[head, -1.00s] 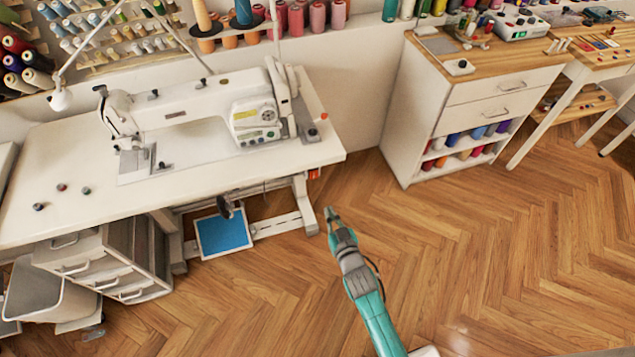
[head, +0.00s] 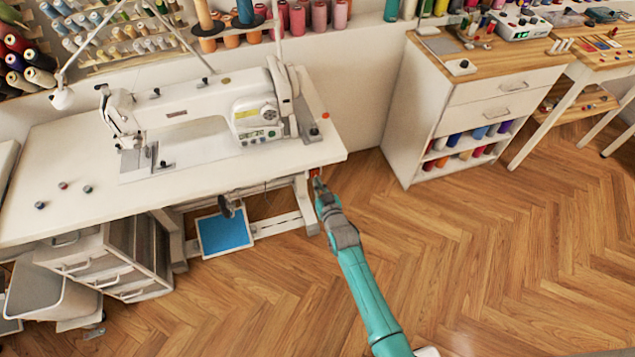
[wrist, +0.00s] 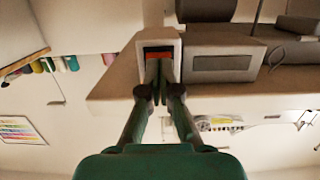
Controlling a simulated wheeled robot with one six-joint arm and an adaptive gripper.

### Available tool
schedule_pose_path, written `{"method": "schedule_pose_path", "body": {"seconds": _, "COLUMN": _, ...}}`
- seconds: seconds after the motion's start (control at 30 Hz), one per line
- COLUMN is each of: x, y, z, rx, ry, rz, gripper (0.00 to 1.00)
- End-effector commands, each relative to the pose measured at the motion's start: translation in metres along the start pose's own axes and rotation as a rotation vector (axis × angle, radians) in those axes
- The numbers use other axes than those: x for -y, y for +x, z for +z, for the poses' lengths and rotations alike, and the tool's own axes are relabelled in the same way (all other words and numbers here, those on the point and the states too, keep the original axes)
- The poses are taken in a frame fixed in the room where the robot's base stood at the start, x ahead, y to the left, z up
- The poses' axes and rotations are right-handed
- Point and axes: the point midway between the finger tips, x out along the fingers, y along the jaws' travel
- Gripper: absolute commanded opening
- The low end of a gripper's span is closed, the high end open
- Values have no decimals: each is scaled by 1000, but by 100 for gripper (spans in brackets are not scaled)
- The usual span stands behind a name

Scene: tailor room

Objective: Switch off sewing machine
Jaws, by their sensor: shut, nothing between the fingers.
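The white sewing machine (head: 205,110) stands on its white table (head: 60,150) in the head view. A small orange-red part (head: 316,172) shows under the table's right end. In the wrist view this looks like an orange-red switch (wrist: 162,62) in a dark recess of a pale box (wrist: 142,52) at the table's underside. My gripper (head: 318,184) is below the table's right edge. In the wrist view my gripper (wrist: 160,82) is shut and empty, its fingertips right in front of the switch and overlapping its lower part. I cannot tell whether they touch it.
A red-orange knob (head: 326,115) sits at the tabletop's right end. The table leg (head: 303,205) and a blue pedal (head: 224,234) are below. A drawer cabinet (head: 405,130) stands to the right. The wooden floor between them is clear.

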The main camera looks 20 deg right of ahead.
Motion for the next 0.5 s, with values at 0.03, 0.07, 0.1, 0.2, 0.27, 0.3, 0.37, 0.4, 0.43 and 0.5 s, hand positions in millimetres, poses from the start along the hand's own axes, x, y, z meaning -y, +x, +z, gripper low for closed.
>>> {"method": "schedule_pose_path", "body": {"seconds": 0.03, "x": 0, "y": 4, "z": 0, "rx": 0, "ry": 0, "rz": 0, "gripper": 0}}
{"method": "schedule_pose_path", "body": {"seconds": 0.07, "x": 0, "y": 5, "z": 0, "rx": 0, "ry": 0, "rz": 0, "gripper": 0}}
{"method": "schedule_pose_path", "body": {"seconds": 0.1, "x": 0, "y": 6, "z": 0, "rx": 0, "ry": 0, "rz": 0, "gripper": 0}}
{"method": "schedule_pose_path", "body": {"seconds": 0.2, "x": 0, "y": 8, "z": 0, "rx": 1, "ry": 1, "rz": 0, "gripper": 0}}
{"method": "schedule_pose_path", "body": {"seconds": 0.27, "x": 0, "y": 8, "z": 0, "rx": 1, "ry": 1, "rz": 0, "gripper": 0}}
{"method": "schedule_pose_path", "body": {"seconds": 0.3, "x": 0, "y": 8, "z": 0, "rx": 1, "ry": 1, "rz": 0, "gripper": 0}}
{"method": "schedule_pose_path", "body": {"seconds": 0.37, "x": 0, "y": 8, "z": 0, "rx": 1, "ry": 1, "rz": 0, "gripper": 0}}
{"method": "schedule_pose_path", "body": {"seconds": 0.4, "x": 0, "y": 8, "z": 0, "rx": 1, "ry": 1, "rz": 0, "gripper": 0}}
{"method": "schedule_pose_path", "body": {"seconds": 0.43, "x": 0, "y": 8, "z": 0, "rx": 1, "ry": 1, "rz": 0, "gripper": 0}}
{"method": "schedule_pose_path", "body": {"seconds": 0.5, "x": 0, "y": 8, "z": 0, "rx": 0, "ry": 1, "rz": 0, "gripper": 0}}
